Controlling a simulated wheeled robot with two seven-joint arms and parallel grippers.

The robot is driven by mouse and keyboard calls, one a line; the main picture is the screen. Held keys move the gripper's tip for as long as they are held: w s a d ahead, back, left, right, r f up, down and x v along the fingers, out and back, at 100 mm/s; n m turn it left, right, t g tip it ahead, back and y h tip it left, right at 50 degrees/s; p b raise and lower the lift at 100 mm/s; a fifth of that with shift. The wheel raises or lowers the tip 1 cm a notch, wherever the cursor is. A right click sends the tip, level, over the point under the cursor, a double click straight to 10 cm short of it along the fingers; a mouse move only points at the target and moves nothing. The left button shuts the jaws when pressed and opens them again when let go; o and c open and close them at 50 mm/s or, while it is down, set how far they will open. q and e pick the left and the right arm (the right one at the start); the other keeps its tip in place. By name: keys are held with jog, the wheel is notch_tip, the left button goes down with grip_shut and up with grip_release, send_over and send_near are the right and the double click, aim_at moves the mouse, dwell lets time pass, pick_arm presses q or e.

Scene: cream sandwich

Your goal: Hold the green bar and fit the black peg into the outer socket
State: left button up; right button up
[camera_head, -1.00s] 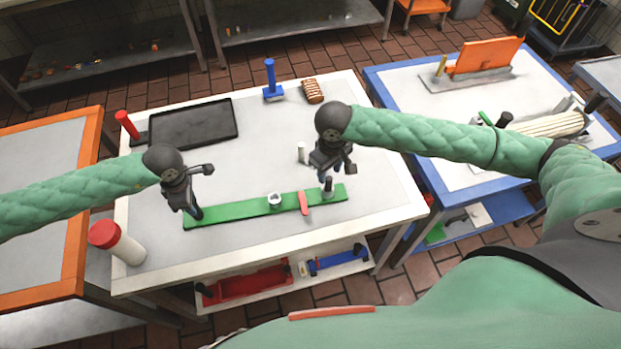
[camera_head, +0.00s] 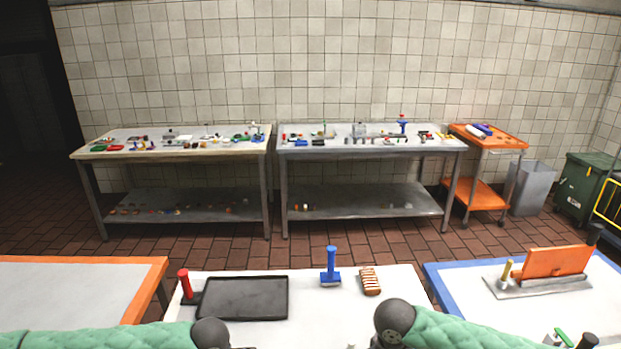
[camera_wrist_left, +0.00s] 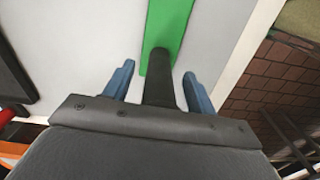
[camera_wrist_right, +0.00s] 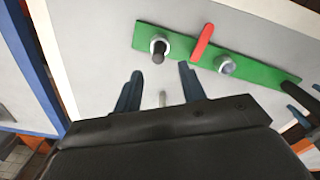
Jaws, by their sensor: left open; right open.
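The green bar (camera_wrist_right: 270,70) lies on the white table in the right wrist view. A black peg (camera_wrist_right: 158,56) stands in the pale ring of the outer socket (camera_wrist_right: 153,42) near the bar's end; how deep it sits I cannot tell. A red piece (camera_wrist_right: 203,42) and an empty-looking pale socket (camera_wrist_right: 224,64) are farther along. My right gripper (camera_wrist_right: 160,70) is open, with the peg beyond its fingertips. My left gripper (camera_wrist_left: 158,76) is open around the dark upright handle (camera_wrist_left: 159,62) on the green bar's other end (camera_wrist_left: 166,25). The head view shows neither gripper's fingers nor the bar.
The head view shows a black tray (camera_head: 242,298), a blue-handled tool (camera_head: 330,268) and a brown striped block (camera_head: 370,281) on the table. A blue-edged table (camera_head: 440,285) is at right, an orange-edged one (camera_head: 150,270) at left.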

pick_arm(q)
jog(key=shift+r+p, duration=1)
jog(key=shift+r, duration=3.55)
pick_arm(e)
jog(key=shift+r, duration=1.05)
pick_arm(q)
jog(key=o, duration=0.5)
jog(key=shift+o, duration=0.2)
